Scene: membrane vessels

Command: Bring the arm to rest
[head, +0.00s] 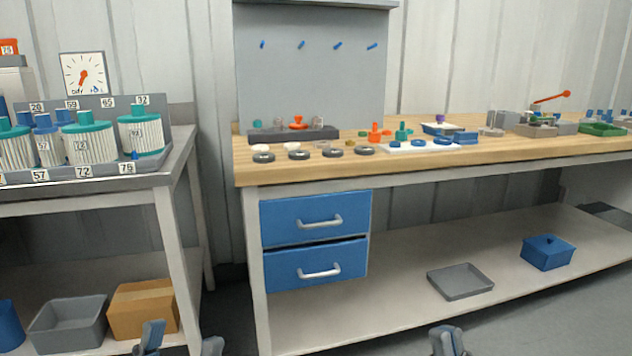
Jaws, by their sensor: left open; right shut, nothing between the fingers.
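My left gripper (180,343) is at the bottom edge, left of the middle, in front of the lower shelf. Its fingers are apart and it looks empty. My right gripper (447,342) is at the bottom edge, right of the middle, below the front of the wooden bench. Its fingers are together with nothing seen between them. Only the tips of both grippers show; the rest of both arms is out of the picture. Neither gripper is seen touching anything.
A grey table (100,184) at left holds numbered teal-capped vessels (89,140). A wooden bench (440,158) at right holds small parts and has blue drawers (315,221). Below are a cardboard box (143,312), grey bin (68,325), grey tray (460,282) and blue box (547,252).

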